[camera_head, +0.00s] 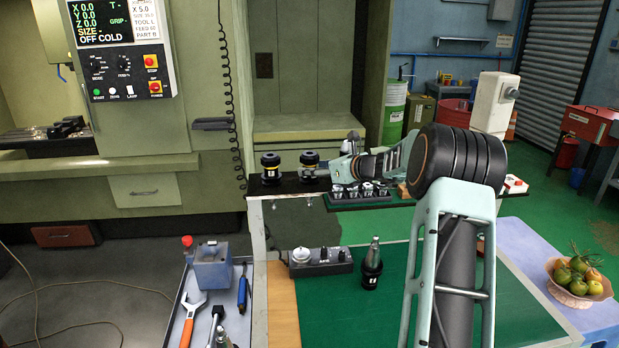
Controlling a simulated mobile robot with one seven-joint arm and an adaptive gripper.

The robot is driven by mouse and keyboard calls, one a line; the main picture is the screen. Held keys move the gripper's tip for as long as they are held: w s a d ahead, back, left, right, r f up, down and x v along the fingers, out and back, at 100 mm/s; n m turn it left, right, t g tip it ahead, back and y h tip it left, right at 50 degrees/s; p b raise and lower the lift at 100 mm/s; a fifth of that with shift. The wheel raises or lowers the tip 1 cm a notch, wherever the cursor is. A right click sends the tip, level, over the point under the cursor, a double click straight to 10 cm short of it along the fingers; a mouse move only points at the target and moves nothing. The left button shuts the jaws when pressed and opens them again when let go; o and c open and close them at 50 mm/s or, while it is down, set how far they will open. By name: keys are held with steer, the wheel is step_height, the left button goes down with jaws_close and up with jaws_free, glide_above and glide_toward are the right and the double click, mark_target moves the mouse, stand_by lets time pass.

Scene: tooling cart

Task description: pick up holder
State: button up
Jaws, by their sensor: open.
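A black tool holder (270,170) with a pale label stands upright at the left end of the dark rack shelf. A second black holder (309,165), with a yellowish band, stands just to its right. A third holder (372,268), with a grey metal taper pointing up, stands on the green mat. My gripper (328,168) is open at shelf height, just right of the banded holder. Its fingertips are small in view and partly merge with the things behind, so I cannot tell whether they touch that holder.
A dark block with several metal collets (360,192) sits below my gripper. A black control box (320,262) stands on the green mat (470,300). At the left, a tray holds a grey-blue box (213,266) and a wrench (192,318). A fruit basket (577,290) stands far right.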

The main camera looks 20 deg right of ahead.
steer(key=shift+w+a+f, duration=0.15)
steer(key=shift+w+f, duration=0.05)
steer(key=shift+w, duration=0.5)
jaws_close()
steer(key=shift+w+r, duration=0.1)
steer(key=shift+r, duration=0.15)
